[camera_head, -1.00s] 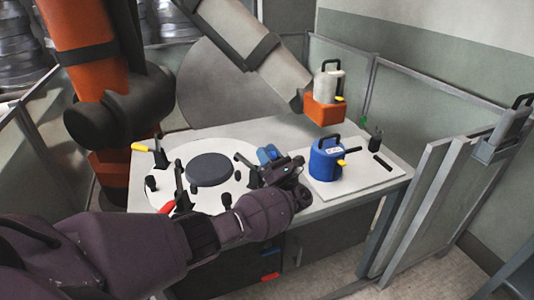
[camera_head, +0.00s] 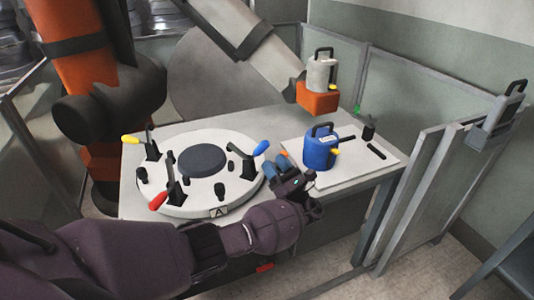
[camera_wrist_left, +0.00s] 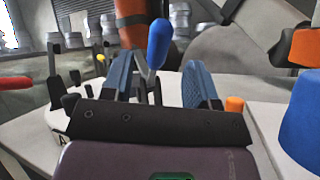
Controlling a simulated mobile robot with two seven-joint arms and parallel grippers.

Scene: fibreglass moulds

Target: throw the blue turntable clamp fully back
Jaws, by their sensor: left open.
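The blue turntable clamp has a blue handle (camera_head: 261,148) on a black lever and base at the right of the round white turntable (camera_head: 215,205). Its handle leans up and to the right in the head view. In the left wrist view the blue handle (camera_wrist_left: 159,43) stands upright beyond and between my fingers. My left gripper (camera_head: 277,165) is open and empty, just right of and nearer than the clamp, at the turntable's right edge. Its two blue-grey fingers (camera_wrist_left: 160,82) are spread. No contact with the handle shows. My right gripper is not in view.
A red-handled clamp (camera_head: 158,200) and a yellow-handled clamp (camera_head: 131,140) stand on the turntable, with a dark disc (camera_head: 202,161) at its middle. A blue canister (camera_head: 321,149) stands on a white board close right of my gripper. An orange block (camera_head: 318,97) hangs above.

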